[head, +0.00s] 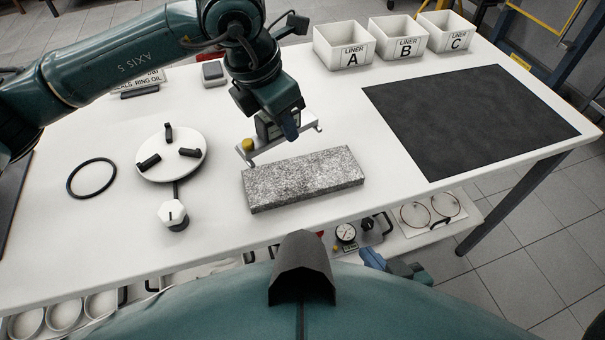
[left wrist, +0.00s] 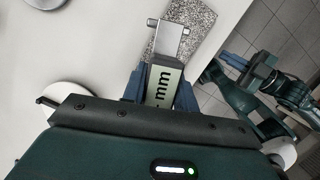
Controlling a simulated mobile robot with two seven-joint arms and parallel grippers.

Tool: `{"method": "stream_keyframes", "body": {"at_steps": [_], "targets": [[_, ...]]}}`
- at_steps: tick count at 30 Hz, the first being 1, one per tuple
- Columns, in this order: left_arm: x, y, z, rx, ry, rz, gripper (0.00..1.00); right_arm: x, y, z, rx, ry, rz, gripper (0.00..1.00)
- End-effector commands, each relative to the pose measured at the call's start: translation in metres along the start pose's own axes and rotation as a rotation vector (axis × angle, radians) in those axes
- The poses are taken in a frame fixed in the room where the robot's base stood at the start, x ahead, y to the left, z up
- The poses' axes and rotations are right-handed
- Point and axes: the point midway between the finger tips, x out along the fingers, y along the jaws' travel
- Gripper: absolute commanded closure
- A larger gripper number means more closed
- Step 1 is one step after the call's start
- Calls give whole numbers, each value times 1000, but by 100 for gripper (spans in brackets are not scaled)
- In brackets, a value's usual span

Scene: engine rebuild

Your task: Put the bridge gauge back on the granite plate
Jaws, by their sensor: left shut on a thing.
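The bridge gauge (head: 250,148), a silver bar with a yellow knob, is held in my left gripper (head: 288,130) above the table, over the back edge of the granite plate. In the left wrist view its display marked "mm" (left wrist: 162,88) sits between the blue fingers of my left gripper (left wrist: 160,92). The granite plate (head: 303,182) is a speckled grey slab lying on the white table; it also shows in the left wrist view (left wrist: 205,22), partly behind the gauge. The gauge appears apart from the plate. My right gripper (head: 375,259) is low by the table's front edge, its jaws unclear.
A round white fixture with black pads (head: 172,153) and a black ring (head: 91,178) lie left of the plate. A black mat (head: 468,118) covers the right side. Liner bins (head: 343,46) stand at the back. The lower shelf holds a dial gauge (head: 346,233).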

Motion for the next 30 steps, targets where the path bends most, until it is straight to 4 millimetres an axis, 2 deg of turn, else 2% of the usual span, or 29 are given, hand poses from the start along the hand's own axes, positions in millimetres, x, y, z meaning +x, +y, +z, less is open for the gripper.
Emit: {"method": "stream_keyframes", "body": {"at_steps": [1, 6, 10, 14, 21, 26, 30], "targets": [[0, -5, 9, -79, -4, 25, 100, 1, 0, 1, 3, 5, 0, 100], [-3, -15, 25, -317, -2, 89, 100, 1, 0, -3, 7, 21, -2, 100], [-4, -19, 31, -416, 0, 117, 100, 1, 1, -4, 9, 24, -2, 100], [9, -20, 28, -450, 4, 123, 100, 1, 1, -4, 9, 22, -2, 100], [48, -20, 17, -450, 3, 122, 100, 1, 1, -1, 11, 10, -1, 100], [59, -20, 14, -450, 2, 123, 100, 1, 1, 2, 12, 1, -1, 100], [75, -20, 9, -450, 4, 122, 100, 1, 1, 3, 12, -3, -1, 100]]}}
